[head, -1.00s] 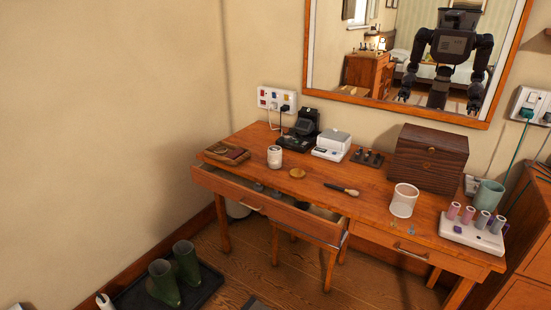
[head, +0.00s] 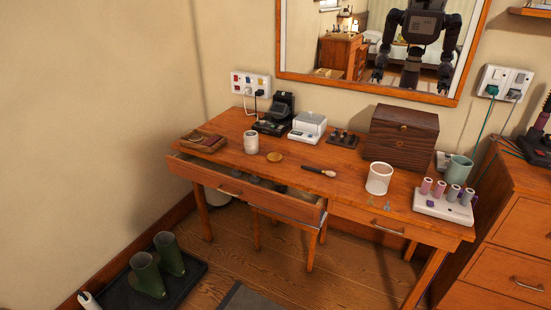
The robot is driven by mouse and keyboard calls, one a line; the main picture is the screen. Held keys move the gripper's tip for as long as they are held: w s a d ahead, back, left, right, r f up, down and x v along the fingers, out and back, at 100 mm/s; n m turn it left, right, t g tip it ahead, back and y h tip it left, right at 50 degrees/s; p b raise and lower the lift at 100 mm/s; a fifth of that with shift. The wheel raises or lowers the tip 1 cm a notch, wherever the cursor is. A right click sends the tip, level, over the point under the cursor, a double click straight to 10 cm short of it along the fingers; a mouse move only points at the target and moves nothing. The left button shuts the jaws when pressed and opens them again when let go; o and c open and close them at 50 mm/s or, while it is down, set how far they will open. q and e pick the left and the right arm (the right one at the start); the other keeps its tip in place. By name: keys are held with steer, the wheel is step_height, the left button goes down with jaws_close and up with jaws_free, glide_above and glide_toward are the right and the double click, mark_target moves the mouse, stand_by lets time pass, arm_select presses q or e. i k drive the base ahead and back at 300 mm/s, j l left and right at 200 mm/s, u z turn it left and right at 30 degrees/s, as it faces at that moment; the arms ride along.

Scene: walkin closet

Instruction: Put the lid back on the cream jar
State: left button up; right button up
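A small whitish jar (head: 251,142), which looks like the cream jar, stands upright on the wooden dressing table (head: 345,180), left of its middle. A round tan wooden disc (head: 275,155), which looks like its lid, lies flat on the tabletop just right of the jar and apart from it. The jar's top is too small to make out clearly. Neither of my grippers is directly in view; my arms show only as a dark reflection in the mirror (head: 345,48), where the gripper state is unclear.
An open drawer (head: 240,188) juts out below the jar. A wooden tray (head: 203,141), black device (head: 275,114), white box (head: 308,126), brush (head: 318,171), white cup (head: 379,178), dark chest (head: 401,137) and roller stand (head: 444,206) share the tabletop. Green boots (head: 147,274) stand on the floor.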

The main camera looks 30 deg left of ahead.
mark_target(251, 145)
steer(key=i+j+z, duration=0.1)
steer(key=j, duration=0.45)
steer(key=i+j+z, duration=0.1)
steer(key=j, duration=0.45)
steer(key=i+j+z, duration=0.1)
steer(key=j, duration=0.45)
steer(key=i+j+z, duration=0.15)
steer(key=j, duration=0.4)
steer(key=i+j+z, duration=0.1)
steer(key=j, duration=0.5)
